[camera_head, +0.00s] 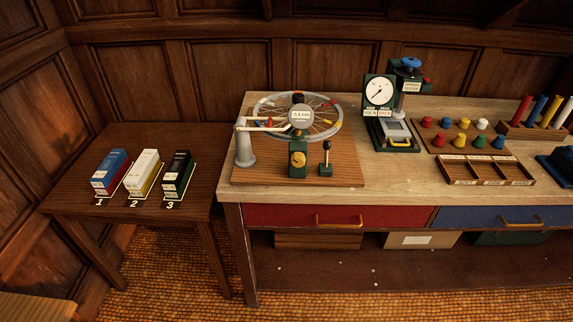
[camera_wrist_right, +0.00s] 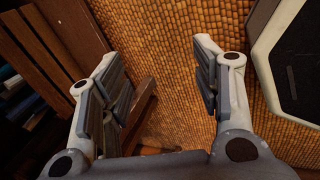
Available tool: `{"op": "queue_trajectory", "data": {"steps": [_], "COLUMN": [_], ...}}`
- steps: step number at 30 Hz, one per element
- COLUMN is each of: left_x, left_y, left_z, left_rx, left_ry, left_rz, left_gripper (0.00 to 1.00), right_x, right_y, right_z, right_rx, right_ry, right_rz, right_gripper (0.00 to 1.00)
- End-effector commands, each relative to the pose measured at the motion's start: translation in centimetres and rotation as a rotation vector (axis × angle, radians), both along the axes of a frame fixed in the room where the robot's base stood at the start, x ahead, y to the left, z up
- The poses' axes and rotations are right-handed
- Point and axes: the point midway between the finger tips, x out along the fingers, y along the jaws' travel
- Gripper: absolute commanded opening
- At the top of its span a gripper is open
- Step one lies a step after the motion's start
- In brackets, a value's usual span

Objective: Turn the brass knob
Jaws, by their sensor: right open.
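The brass knob (camera_head: 298,159) is a small round yellow knob on the front of a dark green block (camera_head: 297,172). The block stands on the wooden base of the wheel stand, below the spoked wheel (camera_head: 333,121). A black-topped lever (camera_head: 326,158) stands just right of the block. My right gripper (camera_wrist_right: 158,65) shows in the right wrist view, open and empty above the orange tiled floor, away from the knob. Neither gripper shows in the head view.
Right of the stand are a dial gauge press (camera_head: 379,92), coloured knobs on a board (camera_head: 463,139) and an empty divided tray (camera_head: 487,171). A side table (camera_head: 75,190) at left holds three numbered boxes. Bare bench top lies along the front.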

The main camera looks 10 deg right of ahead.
Motion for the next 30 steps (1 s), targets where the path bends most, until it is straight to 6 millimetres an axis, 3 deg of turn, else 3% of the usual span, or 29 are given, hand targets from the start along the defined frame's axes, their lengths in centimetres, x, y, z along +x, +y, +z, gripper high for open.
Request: {"op": "queue_trajectory", "data": {"steps": [1,5,8,11,12,15,18,22,25,30], "left_x": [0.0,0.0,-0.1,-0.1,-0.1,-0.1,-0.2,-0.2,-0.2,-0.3], "left_y": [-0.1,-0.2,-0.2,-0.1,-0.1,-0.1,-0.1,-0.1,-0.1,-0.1], "left_z": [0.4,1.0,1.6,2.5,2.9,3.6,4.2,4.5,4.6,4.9], "left_rx": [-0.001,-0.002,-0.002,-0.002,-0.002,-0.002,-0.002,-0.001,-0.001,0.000], "left_ry": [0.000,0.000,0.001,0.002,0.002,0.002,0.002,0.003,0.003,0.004], "left_rz": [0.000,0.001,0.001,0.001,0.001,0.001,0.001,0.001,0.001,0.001], "left_gripper": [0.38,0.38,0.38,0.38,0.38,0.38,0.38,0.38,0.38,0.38], "right_x": [2.2,7.7,13.0,19.1,21.4,25.6,27.6,28.2,28.3,29.4], "right_y": [0.1,0.5,1.0,2.0,2.5,4.0,5.3,6.4,6.7,6.5], "right_z": [1.6,5.8,11.0,18.8,22.6,32.1,40.3,47.3,49.8,50.5], "right_rx": [-0.041,-0.188,-0.358,-0.611,-0.737,-1.053,-1.324,-1.558,-1.642,-1.669], "right_ry": [-0.030,-0.104,-0.183,-0.281,-0.319,-0.394,-0.433,-0.445,-0.442,-0.439], "right_rz": [0.075,0.294,0.490,0.709,0.792,0.937,1.001,1.011,1.005,1.003], "right_gripper": [0.58,0.58,0.58,0.58,0.58,0.58,0.58,0.58,0.58,0.58]}}
